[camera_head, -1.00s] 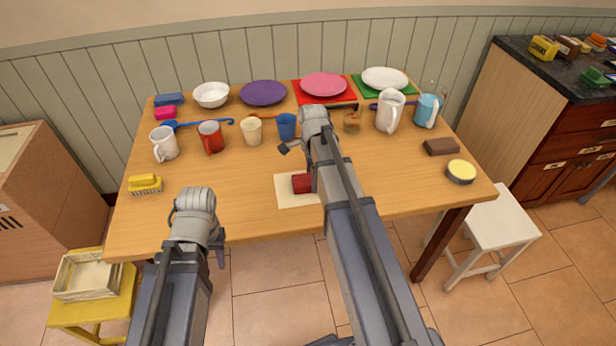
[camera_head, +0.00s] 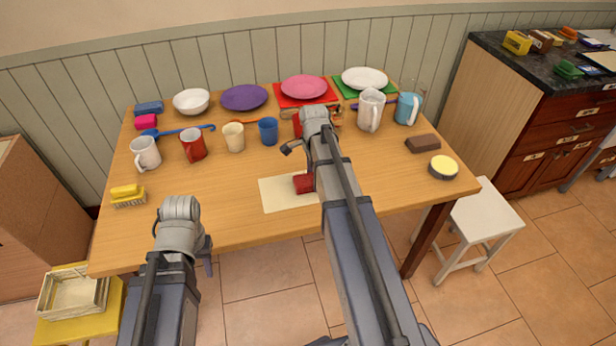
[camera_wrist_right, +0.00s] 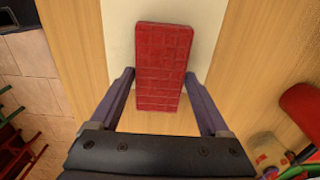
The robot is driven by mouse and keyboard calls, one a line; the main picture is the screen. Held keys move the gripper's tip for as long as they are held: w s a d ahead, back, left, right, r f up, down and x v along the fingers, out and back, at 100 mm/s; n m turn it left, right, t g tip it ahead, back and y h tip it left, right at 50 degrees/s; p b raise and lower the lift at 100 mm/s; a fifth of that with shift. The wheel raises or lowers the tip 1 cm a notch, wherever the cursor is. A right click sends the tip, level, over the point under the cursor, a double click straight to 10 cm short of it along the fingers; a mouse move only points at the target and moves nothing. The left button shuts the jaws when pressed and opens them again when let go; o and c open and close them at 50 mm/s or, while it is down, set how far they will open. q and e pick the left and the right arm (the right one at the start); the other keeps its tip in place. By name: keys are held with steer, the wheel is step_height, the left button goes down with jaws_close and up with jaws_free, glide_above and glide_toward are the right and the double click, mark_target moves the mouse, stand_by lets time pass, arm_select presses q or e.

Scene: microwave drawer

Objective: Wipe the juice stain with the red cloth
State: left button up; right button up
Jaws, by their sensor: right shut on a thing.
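I see no clear juice stain; my right arm hides part of the area. My left gripper (camera_head: 207,255) hangs at the table's front edge, away from the cloth, its fingers mostly hidden.
On the wooden table (camera_head: 240,220), a red mug (camera_head: 192,145), cream cup (camera_head: 233,138) and blue cup (camera_head: 268,131) stand behind the cloth. A yellow brush (camera_head: 128,195) is at left, a brown block (camera_head: 422,144) and round tin (camera_head: 443,167) at right. The front middle is fairly clear.

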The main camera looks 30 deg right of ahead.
mark_target(302, 182)
steer(key=shift+s+a+f, duration=0.1)
steer(key=shift+s+a, duration=0.05)
steer(key=shift+s, duration=0.25)
steer(key=shift+w+a, duration=0.2)
steer(key=shift+a, duration=0.6)
steer(key=shift+w+a, duration=0.2)
steer(key=shift+a, duration=0.6)
steer(key=shift+w+a, duration=0.15)
steer(key=shift+a, duration=0.65)
steer(key=shift+w+a, duration=0.15)
steer(key=shift+a, duration=0.6)
steer(key=shift+a, duration=0.1)
steer(key=shift+w+a, duration=0.2)
steer(key=shift+a, duration=0.55)
steer(key=shift+w+a, duration=0.15)
steer(key=shift+a, duration=0.6)
